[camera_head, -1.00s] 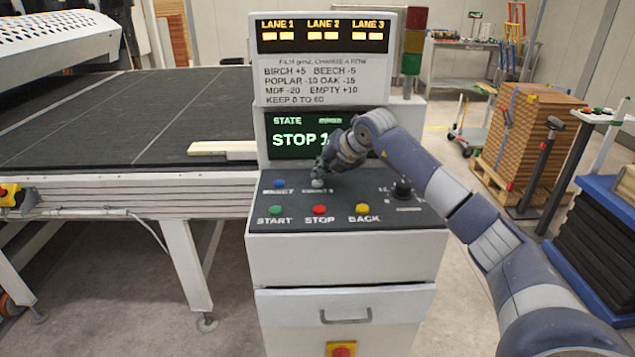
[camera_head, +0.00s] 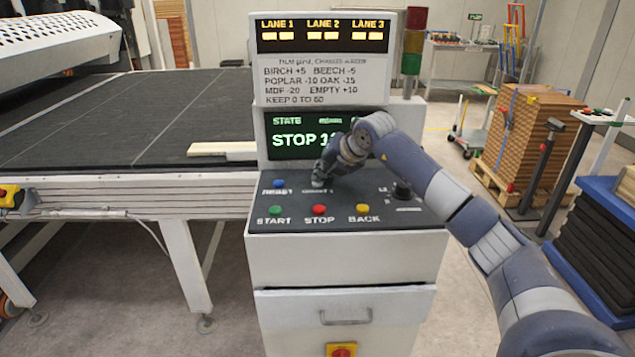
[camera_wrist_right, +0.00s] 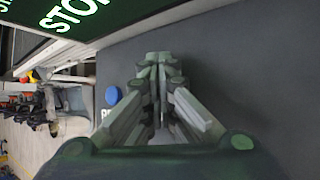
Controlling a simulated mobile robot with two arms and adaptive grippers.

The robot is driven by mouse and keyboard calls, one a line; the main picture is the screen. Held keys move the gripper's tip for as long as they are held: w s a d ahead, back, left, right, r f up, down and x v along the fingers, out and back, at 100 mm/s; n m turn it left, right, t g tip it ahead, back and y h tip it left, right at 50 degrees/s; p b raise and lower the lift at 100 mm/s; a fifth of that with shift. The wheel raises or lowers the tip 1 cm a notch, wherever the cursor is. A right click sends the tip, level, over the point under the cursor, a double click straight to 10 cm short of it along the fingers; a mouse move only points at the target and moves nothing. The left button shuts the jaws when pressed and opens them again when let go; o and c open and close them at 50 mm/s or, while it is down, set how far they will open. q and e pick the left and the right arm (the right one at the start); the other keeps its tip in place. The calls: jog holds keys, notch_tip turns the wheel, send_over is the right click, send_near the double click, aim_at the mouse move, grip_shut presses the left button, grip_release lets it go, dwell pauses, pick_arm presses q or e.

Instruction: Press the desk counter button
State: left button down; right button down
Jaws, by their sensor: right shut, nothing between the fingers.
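The control desk has a dark panel (camera_head: 400,215) with several buttons. The label of the count button (camera_head: 318,191) shows just below my right gripper (camera_head: 318,181). The right gripper is shut and empty, its fingertips pointing down at the spot of the pale count button, which they hide. I cannot tell whether they touch it or whether it is pressed in. In the right wrist view the closed fingers (camera_wrist_right: 160,68) are over the dark panel, with the blue reset button (camera_wrist_right: 112,95) to their left. My left gripper is not in view.
Green start (camera_head: 275,210), red stop (camera_head: 319,209) and yellow back (camera_head: 362,208) buttons line the panel's front. A black knob (camera_head: 401,189) is at right. The state screen (camera_head: 290,138) rises behind. A dark conveyor bed (camera_head: 120,120) lies to the left.

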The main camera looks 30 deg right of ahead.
jog(key=shift+r+p, duration=0.55)
jog(key=shift+r, duration=0.25)
notch_tip(320, 180, up, 5)
jog(key=p, duration=0.3)
dwell(0.8)
